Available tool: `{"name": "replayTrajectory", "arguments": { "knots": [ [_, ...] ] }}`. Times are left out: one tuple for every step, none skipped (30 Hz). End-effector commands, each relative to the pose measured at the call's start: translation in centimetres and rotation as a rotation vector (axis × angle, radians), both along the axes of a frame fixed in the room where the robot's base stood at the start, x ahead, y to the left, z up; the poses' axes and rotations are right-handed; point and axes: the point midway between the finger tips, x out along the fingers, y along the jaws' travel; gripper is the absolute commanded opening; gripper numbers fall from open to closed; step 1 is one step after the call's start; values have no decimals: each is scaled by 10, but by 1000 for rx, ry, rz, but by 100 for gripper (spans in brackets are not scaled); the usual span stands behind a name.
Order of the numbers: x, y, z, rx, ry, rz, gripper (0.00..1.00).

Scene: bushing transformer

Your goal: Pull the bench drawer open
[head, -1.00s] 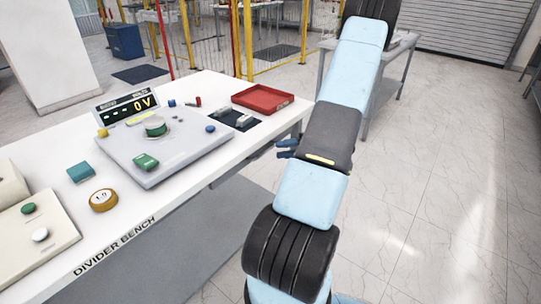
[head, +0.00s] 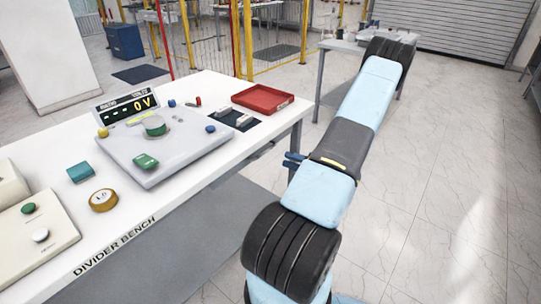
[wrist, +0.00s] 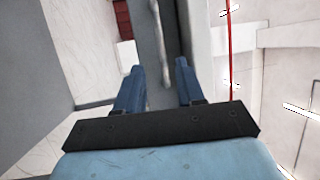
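The divider bench (head: 150,230) has a white top with its lettered front edge facing me. Its drawer front is not visible in the head view. In the wrist view a grey panel, seemingly the drawer front (wrist: 143,25), runs up the picture with a pale bar handle (wrist: 162,40) on it. My gripper (wrist: 159,70) has its two blue fingers apart, and the handle's near end lies ahead of the gap between them. I see no finger touching it.
On the bench are a grey test panel (head: 185,150) with a display reading 0 V, a red tray (head: 263,99), a tape roll (head: 103,200) and a teal block (head: 80,172). Another table (head: 335,46) stands behind my arm. The floor at right (head: 450,200) is clear.

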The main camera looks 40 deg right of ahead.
Motion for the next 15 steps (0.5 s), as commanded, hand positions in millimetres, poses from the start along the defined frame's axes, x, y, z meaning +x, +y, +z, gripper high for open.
{"name": "replayTrajectory", "arguments": {
  "knots": [
    [8,6,2,0,0,3,38],
    [12,9,3,0,0,3,38],
    [18,13,4,0,1,3,38],
    [22,16,5,0,1,4,38],
    [26,19,6,0,0,4,38],
    [32,22,7,-1,0,3,38],
    [36,25,8,-1,0,3,38],
    [40,27,9,0,0,4,38],
    [44,31,10,0,1,3,38],
    [48,33,10,0,1,2,38],
    [51,34,11,-1,1,2,38],
    [54,37,12,-1,1,2,38],
    [57,39,12,0,1,2,38],
    [59,40,13,0,1,2,38],
    [61,42,13,1,1,1,38]
  ]
}}
